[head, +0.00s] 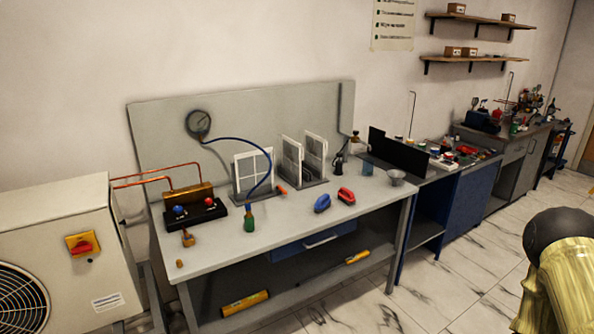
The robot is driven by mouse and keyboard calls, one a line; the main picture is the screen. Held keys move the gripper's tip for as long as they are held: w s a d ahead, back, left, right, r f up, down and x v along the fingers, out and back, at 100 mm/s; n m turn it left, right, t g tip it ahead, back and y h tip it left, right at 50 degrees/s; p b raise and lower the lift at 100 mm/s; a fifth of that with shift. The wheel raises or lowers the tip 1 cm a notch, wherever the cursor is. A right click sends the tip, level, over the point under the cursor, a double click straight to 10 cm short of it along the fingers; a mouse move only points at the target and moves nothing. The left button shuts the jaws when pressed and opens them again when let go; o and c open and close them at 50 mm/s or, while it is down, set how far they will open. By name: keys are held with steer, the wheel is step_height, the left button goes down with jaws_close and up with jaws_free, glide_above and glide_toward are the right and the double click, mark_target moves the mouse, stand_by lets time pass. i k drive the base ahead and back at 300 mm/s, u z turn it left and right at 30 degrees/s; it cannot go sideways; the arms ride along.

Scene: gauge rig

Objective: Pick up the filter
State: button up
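Flat white-framed panels that look like filters stand upright on the grey workbench (225,248). One light panel (252,168) stands alone in a dark base at the left. To its right, a grey-faced panel (291,160) and another framed panel (315,155) stand in a shared slotted base (305,186). I cannot tell which one is the task's filter. My gripper is not in view; only a gold and black part of my arm shows at the lower right, well away from the bench.
A gauge (198,124) with a blue hose stands behind a black valve block (195,214). A blue clamp (322,203), a red clamp (346,196) and a metal funnel (396,177) sit at the right. The front middle of the benchtop is clear. An outdoor unit (60,255) stands left.

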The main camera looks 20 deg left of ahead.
mark_target(251, 167)
steer(key=z, duration=0.3)
steer(key=i, duration=0.85)
steer(key=u, duration=0.55)
steer(key=i, duration=0.65)
steer(key=u, duration=0.7)
